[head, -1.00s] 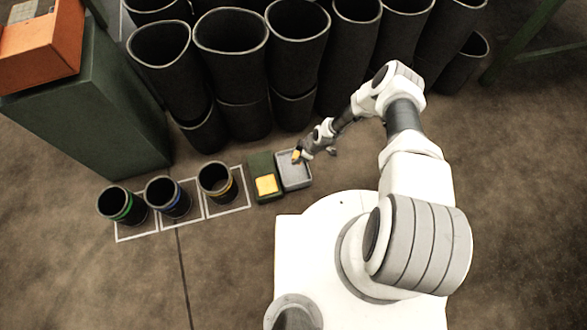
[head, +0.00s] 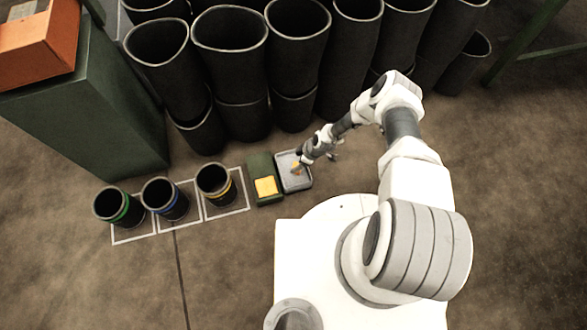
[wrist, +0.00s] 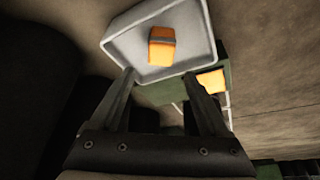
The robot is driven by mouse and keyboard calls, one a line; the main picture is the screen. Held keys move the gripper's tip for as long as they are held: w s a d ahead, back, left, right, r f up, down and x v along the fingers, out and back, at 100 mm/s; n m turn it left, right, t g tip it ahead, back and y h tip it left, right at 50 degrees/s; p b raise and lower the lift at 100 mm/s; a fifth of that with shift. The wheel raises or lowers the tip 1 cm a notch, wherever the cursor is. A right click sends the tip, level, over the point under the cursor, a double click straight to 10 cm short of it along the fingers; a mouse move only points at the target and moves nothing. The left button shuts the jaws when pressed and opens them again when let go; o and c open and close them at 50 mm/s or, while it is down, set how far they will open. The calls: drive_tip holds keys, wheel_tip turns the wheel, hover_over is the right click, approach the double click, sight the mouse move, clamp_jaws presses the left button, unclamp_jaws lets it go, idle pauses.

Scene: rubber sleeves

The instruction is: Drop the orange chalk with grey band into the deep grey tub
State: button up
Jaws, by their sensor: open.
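The orange chalk with grey band (wrist: 162,50) lies inside the deep grey tub (wrist: 196,60) in the wrist view, clear of the tub's walls. In the head view the chalk shows as a small orange spot (head: 296,167) within the grey tub (head: 304,185). My gripper (wrist: 160,80) is open and empty, its two fingers spread at the tub's near rim with the chalk beyond the fingertips. In the head view my gripper (head: 300,157) is over the tub, and its fingers are too small to make out.
A dark green container holding a yellow-orange block (head: 266,186) stands left of the tub. Several black sleeves with coloured bands (head: 170,198) stand in white-outlined squares further left. Tall black sleeves (head: 232,60) crowd the back. A green cabinet (head: 90,120) stands at left.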

drive_tip(key=shift+r, duration=0.1)
drive_tip(key=p+v, duration=0.7)
drive_tip(key=v, duration=1)
drive_tip(key=shift+d, duration=0.15)
drive_tip(key=shift+r, duration=0.15)
